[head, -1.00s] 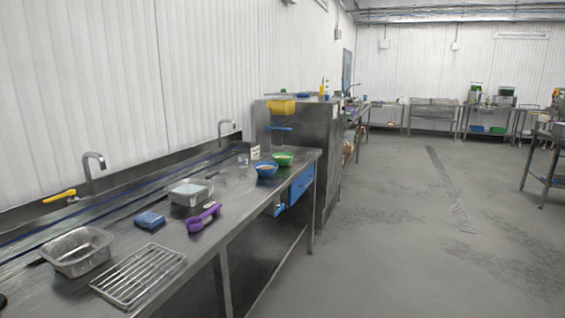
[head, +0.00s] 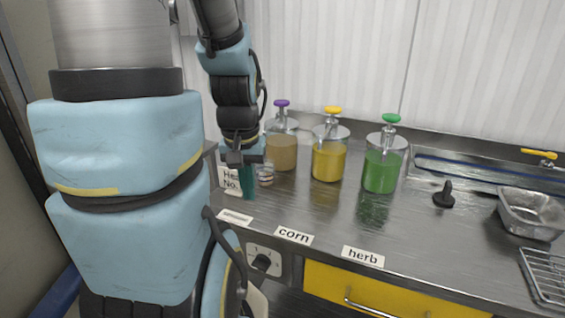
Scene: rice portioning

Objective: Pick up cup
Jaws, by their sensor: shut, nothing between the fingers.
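What looks like a small cup or stack of cups (head: 266,174), pale with dark bands, stands on the steel counter (head: 310,215) at its left end in the head view. My gripper (head: 248,196) points down just left of it, with teal fingers shut and nothing held. The gripper partly hides the cup's left side, and I cannot tell whether they touch.
Behind and to the right stand pump dispensers with brown (head: 281,152), yellow (head: 327,160) and green (head: 381,170) contents. A white sign (head: 230,181) stands left of my gripper. A black knob-like object (head: 444,196) and metal pan (head: 530,212) are farther right. The counter's front middle is clear.

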